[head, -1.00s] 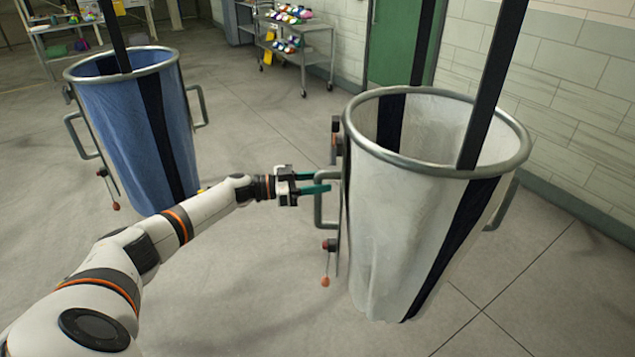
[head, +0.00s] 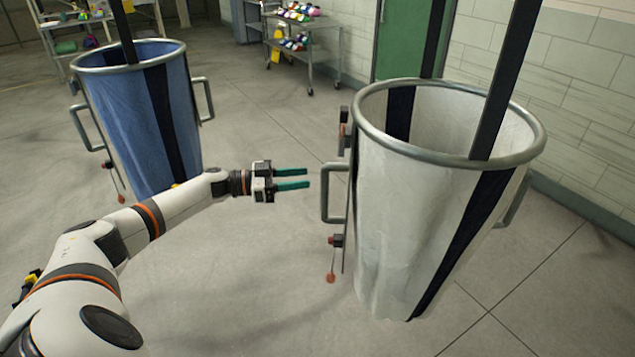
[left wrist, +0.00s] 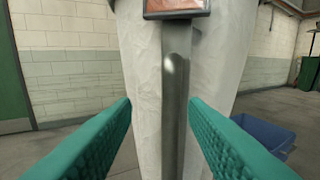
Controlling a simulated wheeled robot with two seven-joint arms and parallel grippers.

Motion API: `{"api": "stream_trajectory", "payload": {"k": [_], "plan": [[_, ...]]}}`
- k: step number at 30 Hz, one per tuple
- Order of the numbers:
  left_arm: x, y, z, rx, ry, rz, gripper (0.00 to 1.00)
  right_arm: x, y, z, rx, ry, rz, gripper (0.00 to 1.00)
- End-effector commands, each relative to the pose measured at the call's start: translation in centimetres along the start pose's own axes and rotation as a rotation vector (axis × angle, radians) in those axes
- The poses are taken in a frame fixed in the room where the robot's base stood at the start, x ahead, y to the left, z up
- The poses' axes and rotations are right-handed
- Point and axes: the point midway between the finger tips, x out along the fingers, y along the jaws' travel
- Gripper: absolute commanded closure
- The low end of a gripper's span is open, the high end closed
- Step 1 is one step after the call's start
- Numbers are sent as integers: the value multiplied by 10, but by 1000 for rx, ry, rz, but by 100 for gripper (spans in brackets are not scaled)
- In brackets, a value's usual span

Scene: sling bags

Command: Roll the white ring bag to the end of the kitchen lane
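The white ring bag (head: 420,200) hangs from black straps at the right of the head view, with a grey metal ring around its open top. A grey handle (head: 326,195) sticks out from its left side. My left gripper (head: 308,179) is open, its two green fingers pointing at that handle with a small gap between. In the left wrist view the handle's upright bar (left wrist: 175,110) stands between the open fingers, farther off, with the white cloth behind it. My right gripper is not in view.
A blue ring bag (head: 130,120) hangs at the left, behind my left arm. A steel cart (head: 305,50) with colourful items stands at the back by a green door (head: 405,40). A tiled wall (head: 575,90) runs along the right. Floor between the bags is clear.

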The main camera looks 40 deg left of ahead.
Motion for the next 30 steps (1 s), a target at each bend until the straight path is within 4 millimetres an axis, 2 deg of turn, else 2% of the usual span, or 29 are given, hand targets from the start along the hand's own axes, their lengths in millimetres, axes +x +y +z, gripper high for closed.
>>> {"api": "stream_trajectory", "payload": {"k": [1,3,9,30], "plan": [[-12,0,-5,1,6,0,60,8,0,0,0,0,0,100],[-25,0,-4,0,4,0,60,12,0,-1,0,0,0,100],[-48,-1,-1,-1,0,-1,60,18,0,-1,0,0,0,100],[-52,-1,1,0,-1,-2,60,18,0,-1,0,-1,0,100]]}}
